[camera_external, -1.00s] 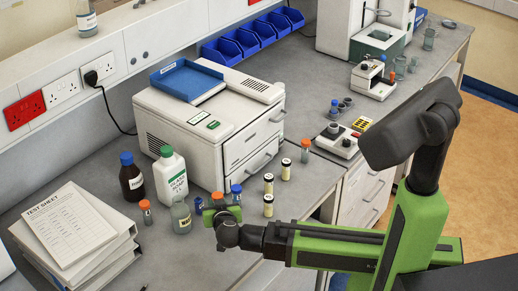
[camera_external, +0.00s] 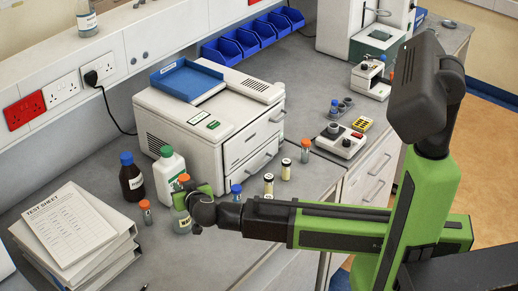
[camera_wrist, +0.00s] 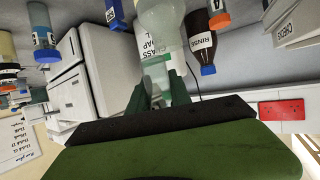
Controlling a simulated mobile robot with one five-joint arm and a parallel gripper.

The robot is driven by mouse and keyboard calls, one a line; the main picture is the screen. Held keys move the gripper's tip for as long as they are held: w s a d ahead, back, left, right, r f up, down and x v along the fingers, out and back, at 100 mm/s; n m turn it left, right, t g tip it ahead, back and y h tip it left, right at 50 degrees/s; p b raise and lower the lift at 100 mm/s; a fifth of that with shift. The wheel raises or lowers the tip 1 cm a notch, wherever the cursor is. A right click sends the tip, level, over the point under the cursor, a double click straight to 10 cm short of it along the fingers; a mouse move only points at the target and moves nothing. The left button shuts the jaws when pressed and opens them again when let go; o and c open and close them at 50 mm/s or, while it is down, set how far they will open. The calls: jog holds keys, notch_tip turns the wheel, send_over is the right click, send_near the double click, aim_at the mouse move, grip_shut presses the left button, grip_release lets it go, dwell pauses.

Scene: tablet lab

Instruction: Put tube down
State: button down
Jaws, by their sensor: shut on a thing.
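My gripper (camera_external: 192,196) is shut on a tube with an orange cap (camera_external: 184,178). The cap shows just above the jaws; the gripper hides most of the tube's body. The tube is held over the left bench, in front of the white bottle with a green cap and above a small clear bottle (camera_external: 182,222). In the wrist view, my gripper (camera_wrist: 162,82) points away with a pale, clear body between its fingers. The clear bottle overlaps it there, so I cannot tell the gap between them.
Another orange-capped tube (camera_external: 146,212) stands left of the gripper, near a brown bottle (camera_external: 131,178) and the green-capped bottle (camera_external: 169,172). A blue-capped tube (camera_external: 236,193) and cream vials (camera_external: 286,169) stand to the right. Binders (camera_external: 75,235) lie left. Bare bench shows at front.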

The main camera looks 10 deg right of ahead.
aim_at(140, 241)
jog(key=s+a+r+n+g+y+p, duration=0.1)
jog(key=s+a+r+n+y, duration=0.15)
jog(key=a, duration=0.55)
jog(key=s+a+r+n+g+y+p, duration=0.2)
jog(key=a+n+y, duration=0.1)
jog(key=a, duration=0.4)
jog(key=shift+m+h, duration=0.35)
jog(key=f+b, duration=1.8)
jog(key=b, duration=0.1)
jog(key=shift+w+a+f, duration=0.1)
jog(key=shift+w+f, duration=0.1)
jog(key=shift+f, duration=0.05)
jog(key=shift+r, duration=0.2)
jog(key=shift+f, duration=0.1)
jog(key=c, duration=1.2)
grip_release()
